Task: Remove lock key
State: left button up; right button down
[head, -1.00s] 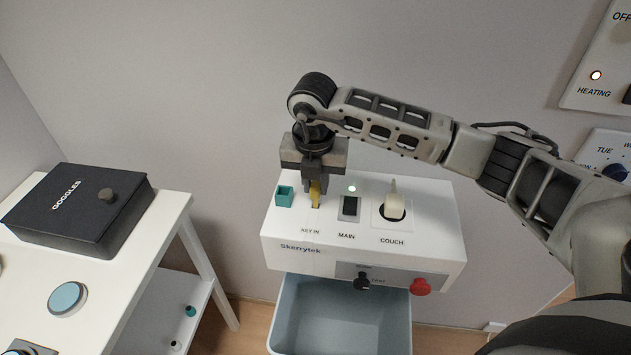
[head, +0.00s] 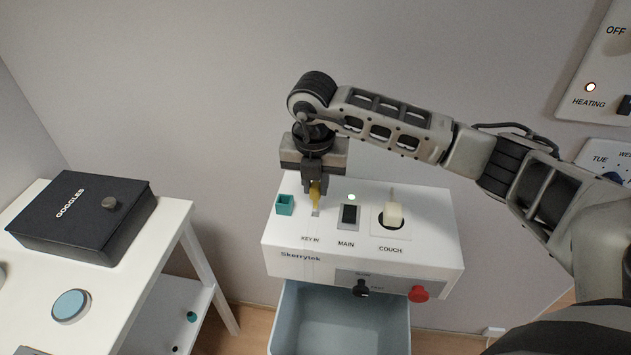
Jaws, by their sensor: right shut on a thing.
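The white control box (head: 430,240), marked Skerrytek, stands in the middle of the head view. The yellow lock key (head: 315,196) is at the KEY IN spot on its top, left of the MAIN switch (head: 349,215). My right gripper (head: 315,188) points down from above and is shut on the key. The key is upright; its lower end is over the KEY IN slot (head: 316,212), and I cannot tell whether its tip is still inside. My left gripper is out of view.
A teal square holder (head: 285,205) sits left of the key. The COUCH plug (head: 393,214) stands to the right. A black knob (head: 361,288) and red button (head: 419,293) are on the front, above an open grey bin (head: 340,315). A black GOGGLES box (head: 80,215) is on the left table.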

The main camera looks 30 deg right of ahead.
aim_at(316, 183)
jog(key=shift+r+p, duration=1)
jog(key=shift+r, duration=2.5)
